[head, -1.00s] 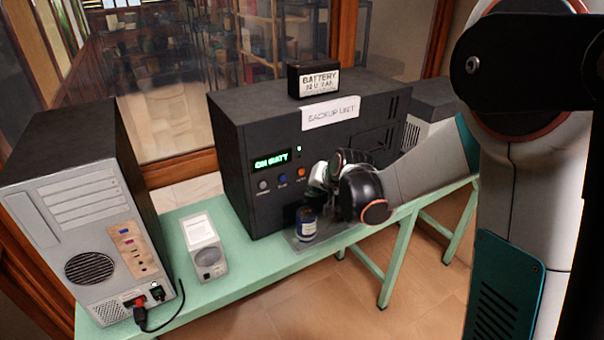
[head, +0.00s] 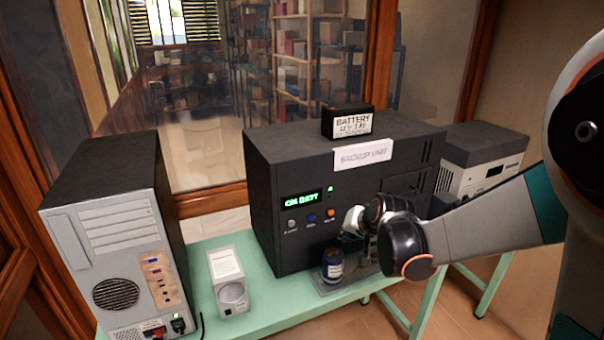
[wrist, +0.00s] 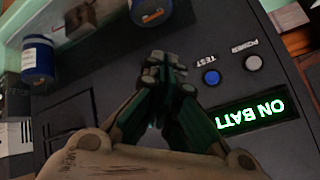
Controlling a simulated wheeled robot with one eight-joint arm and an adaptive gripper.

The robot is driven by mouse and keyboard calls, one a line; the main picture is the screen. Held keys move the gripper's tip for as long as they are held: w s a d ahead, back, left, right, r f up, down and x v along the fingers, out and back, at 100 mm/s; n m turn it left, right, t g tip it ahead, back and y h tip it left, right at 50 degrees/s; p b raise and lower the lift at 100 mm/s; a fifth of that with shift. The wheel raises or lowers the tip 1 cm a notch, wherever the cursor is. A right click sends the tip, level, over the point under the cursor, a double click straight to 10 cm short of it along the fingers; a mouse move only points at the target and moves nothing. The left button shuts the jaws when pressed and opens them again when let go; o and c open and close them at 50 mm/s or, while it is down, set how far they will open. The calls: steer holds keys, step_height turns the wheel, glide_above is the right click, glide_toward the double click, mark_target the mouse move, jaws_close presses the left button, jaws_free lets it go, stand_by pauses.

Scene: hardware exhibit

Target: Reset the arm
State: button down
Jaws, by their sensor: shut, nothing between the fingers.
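My arm reaches in from the right in the head view, and its end is at the front of the dark backup unit (head: 262,190). My gripper (wrist: 165,62) shows in the wrist view with its fingers together and nothing between them. It is close in front of the unit's panel; I cannot tell whether it touches. The lit green "ON BATT" display (head: 301,199) shows in both views. A blue button (wrist: 211,77) and a grey button (wrist: 253,63) are beside the fingers in the wrist view. My wrist hides part of the panel in the head view.
A battery (head: 347,122) sits on the unit. A computer tower (head: 112,230) and a small pale device (head: 229,280) stand left; a grey box (head: 484,160) is at right.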

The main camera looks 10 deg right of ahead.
steer(key=s+r+n, duration=0.1)
steer(key=s+r, duration=0.3)
steer(key=s, duration=0.3)
steer(key=s+r+n, duration=0.1)
steer(key=s+r, duration=0.3)
steer(key=s, duration=0.3)
steer(key=s+n+g+h, duration=0.1)
steer(key=s+n, duration=0.1)
steer(key=s, duration=1.4)
steer(key=shift+d+n+g+h, duration=0.15)
steer(key=shift+n+g+h, duration=0.15)
steer(key=shift+h, duration=0.1)
